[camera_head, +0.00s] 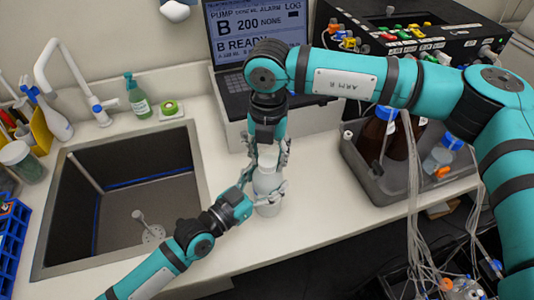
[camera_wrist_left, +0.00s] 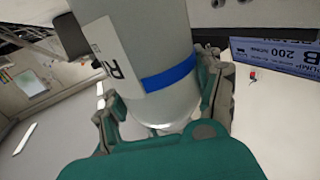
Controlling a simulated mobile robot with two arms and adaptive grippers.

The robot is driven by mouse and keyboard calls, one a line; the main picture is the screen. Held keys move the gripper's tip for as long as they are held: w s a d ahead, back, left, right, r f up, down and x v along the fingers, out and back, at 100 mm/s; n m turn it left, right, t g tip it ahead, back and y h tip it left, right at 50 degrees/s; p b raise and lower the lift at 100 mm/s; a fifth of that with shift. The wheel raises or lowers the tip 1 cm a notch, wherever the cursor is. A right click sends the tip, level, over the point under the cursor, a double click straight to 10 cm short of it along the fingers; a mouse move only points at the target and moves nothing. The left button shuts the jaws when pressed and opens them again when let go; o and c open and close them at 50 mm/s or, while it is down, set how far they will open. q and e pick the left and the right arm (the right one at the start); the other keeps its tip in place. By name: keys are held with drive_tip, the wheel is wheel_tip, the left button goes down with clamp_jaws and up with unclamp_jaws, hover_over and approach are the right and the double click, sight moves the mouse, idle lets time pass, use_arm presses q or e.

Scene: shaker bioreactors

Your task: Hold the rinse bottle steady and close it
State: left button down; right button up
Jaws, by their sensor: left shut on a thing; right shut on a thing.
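The rinse bottle (camera_head: 267,184) is a whitish bottle standing upright on the counter, right of the sink. In the left wrist view the bottle (camera_wrist_left: 150,45) fills the upper middle, with a blue band and a white label. My left gripper (camera_head: 257,195) is shut around its body from the left; its fingers (camera_wrist_left: 165,110) lie on both sides of it in the left wrist view. My right gripper (camera_head: 268,150) comes down from above and is shut on the bottle's top.
A dark sink (camera_head: 125,185) lies left of the bottle. A laptop-like screen (camera_head: 258,30) stands behind. A grey tub (camera_head: 375,180) with brown bottles stands at the right. A green soap bottle (camera_head: 138,98) is behind the sink. The counter's front edge is close to the bottle.

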drive_tip(key=m, duration=0.7)
drive_tip(key=shift+d+m, duration=0.15)
drive_tip(key=shift+m, duration=0.25)
drive_tip(key=m, duration=0.8)
drive_tip(key=shift+m, duration=0.3)
drive_tip(key=o, duration=0.7)
drive_tip(key=shift+s, duration=0.1)
drive_tip(key=shift+o, duration=0.2)
drive_tip(key=shift+r, duration=2.25)
drive_tip(key=shift+c, duration=0.4)
